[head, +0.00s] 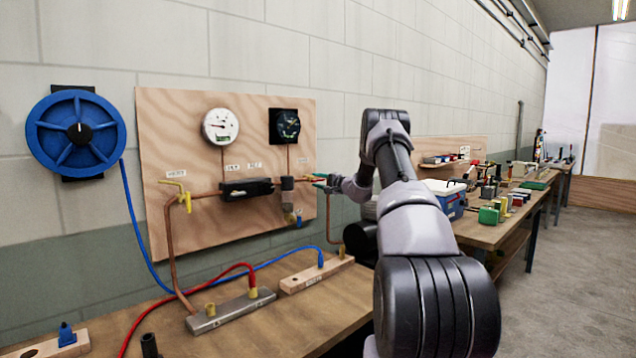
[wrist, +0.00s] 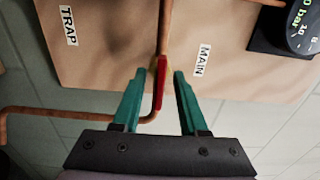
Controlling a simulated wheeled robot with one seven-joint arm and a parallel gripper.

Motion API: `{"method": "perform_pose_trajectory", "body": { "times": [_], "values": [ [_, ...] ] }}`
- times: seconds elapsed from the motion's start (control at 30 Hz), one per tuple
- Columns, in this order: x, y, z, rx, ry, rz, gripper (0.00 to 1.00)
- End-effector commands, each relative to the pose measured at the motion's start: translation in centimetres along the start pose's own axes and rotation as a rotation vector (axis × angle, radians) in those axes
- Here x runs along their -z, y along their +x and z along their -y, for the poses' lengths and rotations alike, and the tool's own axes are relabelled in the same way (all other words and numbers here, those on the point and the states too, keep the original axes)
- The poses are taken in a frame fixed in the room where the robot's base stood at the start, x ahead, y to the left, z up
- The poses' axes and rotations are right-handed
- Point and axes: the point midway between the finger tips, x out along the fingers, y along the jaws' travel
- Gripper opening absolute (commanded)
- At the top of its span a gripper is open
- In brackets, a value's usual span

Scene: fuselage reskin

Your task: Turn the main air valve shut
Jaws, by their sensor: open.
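The main air valve's red lever (wrist: 160,85) shows in the wrist view, lying along the copper pipe beside the MAIN label (wrist: 202,60). My gripper (wrist: 159,74) is open, with one green finger on each side of the lever and a small gap showing at each side. In the head view my gripper (head: 322,181) is at the right edge of the wooden board, at the end of the copper pipe run. The red lever cannot be made out there, and the valve body is largely hidden.
The wooden board (head: 180,120) carries a white gauge (head: 220,126), a dark gauge (head: 285,125) and a yellow-handled valve (head: 180,197). A blue hose reel (head: 75,133) hangs at left. The workbench (head: 250,330) below holds manifolds and hoses. A tool-covered bench (head: 480,235) stands at right.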

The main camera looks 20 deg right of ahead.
Motion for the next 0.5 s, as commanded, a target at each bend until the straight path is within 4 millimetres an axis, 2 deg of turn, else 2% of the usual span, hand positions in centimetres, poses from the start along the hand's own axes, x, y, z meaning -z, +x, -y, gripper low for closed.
{"method": "perform_pose_trajectory", "body": {
  "times": [0.07, 0.1, 0.2, 0.5],
  "values": [
    [0.01, -0.02, -0.02, 0.0, 0.0, 0.0, 0.42],
    [0.0, -0.03, -0.02, 0.0, 0.0, 0.0, 0.35],
    [0.01, -0.04, -0.02, -0.001, 0.0, 0.0, 0.0],
    [0.01, -0.06, -0.05, -0.001, 0.012, 0.0, 0.0]
  ]
}}
